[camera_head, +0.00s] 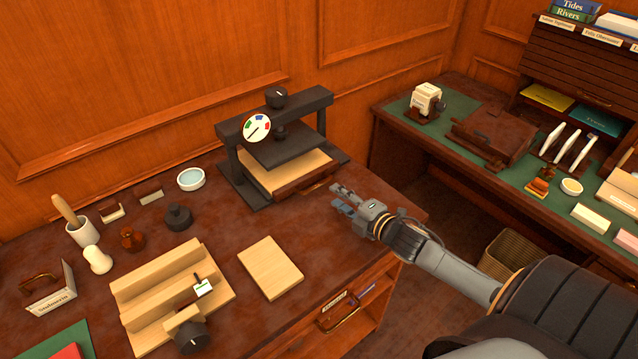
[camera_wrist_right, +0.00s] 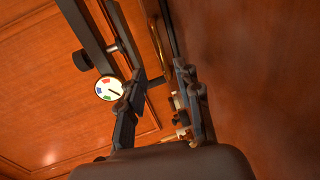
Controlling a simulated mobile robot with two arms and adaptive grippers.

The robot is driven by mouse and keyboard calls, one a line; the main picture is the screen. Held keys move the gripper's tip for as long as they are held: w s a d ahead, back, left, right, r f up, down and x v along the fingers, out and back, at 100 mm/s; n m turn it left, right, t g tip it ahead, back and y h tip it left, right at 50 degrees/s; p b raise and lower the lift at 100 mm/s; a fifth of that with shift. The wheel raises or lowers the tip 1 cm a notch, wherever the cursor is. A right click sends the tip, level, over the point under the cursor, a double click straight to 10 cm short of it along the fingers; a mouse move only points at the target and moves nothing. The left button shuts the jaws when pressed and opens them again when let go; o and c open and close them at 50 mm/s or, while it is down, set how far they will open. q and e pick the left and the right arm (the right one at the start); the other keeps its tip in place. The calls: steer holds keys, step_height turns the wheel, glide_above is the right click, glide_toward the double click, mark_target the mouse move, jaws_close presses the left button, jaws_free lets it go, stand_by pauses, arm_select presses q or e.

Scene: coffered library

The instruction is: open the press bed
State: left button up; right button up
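The press (camera_head: 232,165) is a dark frame with a black knob (camera_head: 277,97) on top and a round coloured dial (camera_head: 257,128). Its press bed (camera_head: 262,178) is a pale wooden board with a dark front, lying under the dark platen (camera_head: 285,149). A thin handle (camera_head: 314,188) shows on the bed's front. My right gripper (camera_head: 339,199) is just right of this handle, apart from it, with its fingers pointing left. In the right wrist view the fingers (camera_wrist_right: 160,98) are spread with nothing between them; the dial (camera_wrist_right: 109,89) shows beside them. My left gripper is not in view.
A pale wooden block (camera_head: 270,268) and a wooden jig (camera_head: 170,300) lie in front of the press. A white bowl (camera_head: 191,179) and small tools stand to its left. A second desk (camera_head: 455,160) stands at right, beyond a floor gap.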

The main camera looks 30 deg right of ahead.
mark_target(319, 183)
steer(key=x, duration=0.8)
steer(key=shift+p, duration=0.3)
steer(key=shift+w+a+f, duration=0.1)
steer(key=shift+w+f, duration=0.05)
steer(key=shift+w, duration=0.25)
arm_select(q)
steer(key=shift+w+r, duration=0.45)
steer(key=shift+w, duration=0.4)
arm_select(e)
jaws_close()
